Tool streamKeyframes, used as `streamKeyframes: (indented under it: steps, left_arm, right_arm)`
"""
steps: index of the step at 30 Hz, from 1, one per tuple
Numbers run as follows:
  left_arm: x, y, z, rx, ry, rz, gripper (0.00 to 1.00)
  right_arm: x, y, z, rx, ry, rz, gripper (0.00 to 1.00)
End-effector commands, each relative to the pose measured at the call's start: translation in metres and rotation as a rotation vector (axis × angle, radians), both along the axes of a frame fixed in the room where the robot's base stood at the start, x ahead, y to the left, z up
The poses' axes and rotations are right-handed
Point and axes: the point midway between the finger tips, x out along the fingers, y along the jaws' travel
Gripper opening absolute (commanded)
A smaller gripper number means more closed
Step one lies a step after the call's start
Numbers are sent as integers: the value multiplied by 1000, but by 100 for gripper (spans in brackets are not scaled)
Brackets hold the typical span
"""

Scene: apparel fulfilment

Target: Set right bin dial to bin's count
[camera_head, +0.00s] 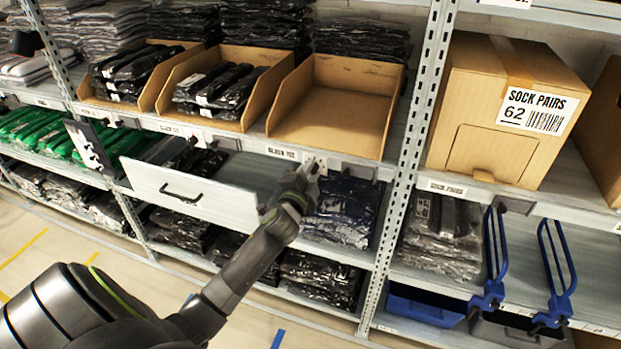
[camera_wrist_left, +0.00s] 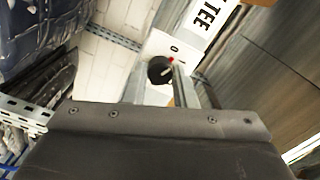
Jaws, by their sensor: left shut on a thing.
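The right bin (camera_head: 333,107) is an open cardboard bin, and it looks empty inside. A "BLACK TEE" label (camera_head: 283,153) is on the shelf edge below it. My left gripper (camera_head: 309,170) is at the white dial plate just right of that label. In the left wrist view the dial's black knob (camera_wrist_left: 159,70) sits between my fingers, and the gripper is shut on it. The dial plate (camera_wrist_left: 165,45) shows a "0", with a small red mark near the knob's upper right. My gripper hides much of the dial in the head view. My right gripper is out of view.
Two bins to the left (camera_head: 224,86) (camera_head: 131,73) hold several black packets. Blue loops (camera_head: 556,270) stick out at the lower right.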

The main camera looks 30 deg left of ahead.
Motion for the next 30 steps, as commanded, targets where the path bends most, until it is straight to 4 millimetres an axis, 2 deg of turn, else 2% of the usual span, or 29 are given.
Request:
streamKeyframes:
  steps: [12, 30]
  left_arm:
    - [-1, 1, -2, -207, -47, 2, 1]
    - [-1, 1, -2, -245, -54, 2, 1]
  right_arm:
    - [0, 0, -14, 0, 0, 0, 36]
    - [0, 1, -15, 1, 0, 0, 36]
